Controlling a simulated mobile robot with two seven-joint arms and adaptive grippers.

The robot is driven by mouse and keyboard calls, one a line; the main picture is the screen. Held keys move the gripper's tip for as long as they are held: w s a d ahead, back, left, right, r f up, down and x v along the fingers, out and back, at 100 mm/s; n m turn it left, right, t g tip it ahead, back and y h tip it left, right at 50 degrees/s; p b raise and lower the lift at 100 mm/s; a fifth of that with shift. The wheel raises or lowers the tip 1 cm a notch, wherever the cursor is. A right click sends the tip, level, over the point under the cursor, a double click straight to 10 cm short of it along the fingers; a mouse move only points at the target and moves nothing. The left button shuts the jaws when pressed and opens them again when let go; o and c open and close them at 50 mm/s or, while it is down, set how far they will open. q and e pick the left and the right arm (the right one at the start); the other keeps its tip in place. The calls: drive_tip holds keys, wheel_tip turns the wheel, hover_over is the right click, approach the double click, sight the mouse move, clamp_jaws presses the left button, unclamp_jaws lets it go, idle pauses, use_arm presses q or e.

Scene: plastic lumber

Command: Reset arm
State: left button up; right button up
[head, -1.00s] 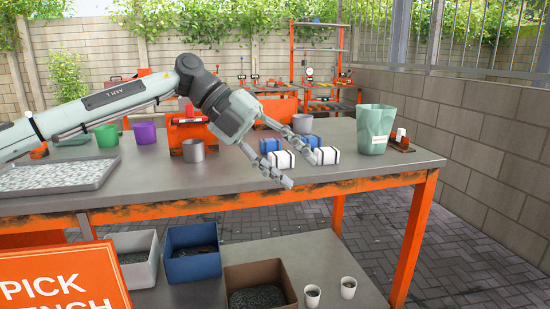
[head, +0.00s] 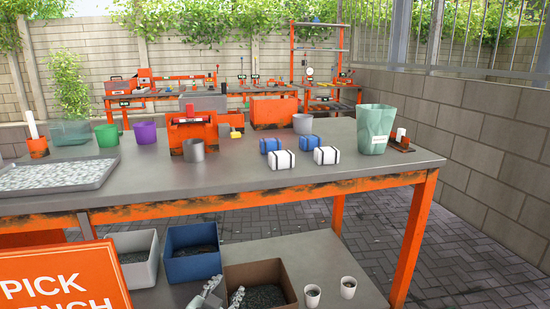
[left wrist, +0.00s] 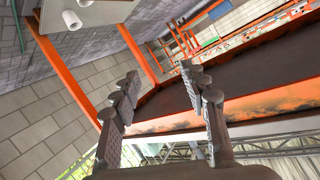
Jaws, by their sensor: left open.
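My left gripper (head: 224,290) shows at the bottom edge of the head view, in front of the lower shelf's bins, well below the bench top. In the left wrist view my left gripper (left wrist: 163,82) has its two fingers spread apart with nothing between them. Most of my left arm is out of the head view. My right gripper is in neither view.
The bench (head: 235,176) carries a grey tray (head: 95,181), a metal cup (head: 193,150), blue and white blocks (head: 282,160) and a pale green bin (head: 376,128). Below are a brown bin (head: 283,268), a blue bin (head: 192,264) and two white cups (head: 348,287). An orange sign (head: 62,280) stands front left.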

use_arm(q)
drive_tip(key=s+a+f+n+g+y, duration=0.3)
drive_tip(key=s+a+f+g, duration=0.35)
drive_tip(key=s+f, duration=0.75)
drive_tip(key=s+a+f+g, duration=0.2)
drive_tip(key=s+a+f, duration=0.2)
drive_tip(key=s, duration=0.5)
drive_tip(key=s+a+f+n+g+y, duration=0.1)
drive_tip(key=s+a+f, duration=0.3)
drive_tip(key=s, duration=0.6)
drive_tip(key=shift+a+f+n+g, duration=0.15)
drive_tip(key=shift+f+n+g, duration=0.15)
drive_tip(key=shift+f+g, duration=0.55)
drive_tip(key=shift+s, duration=0.1)
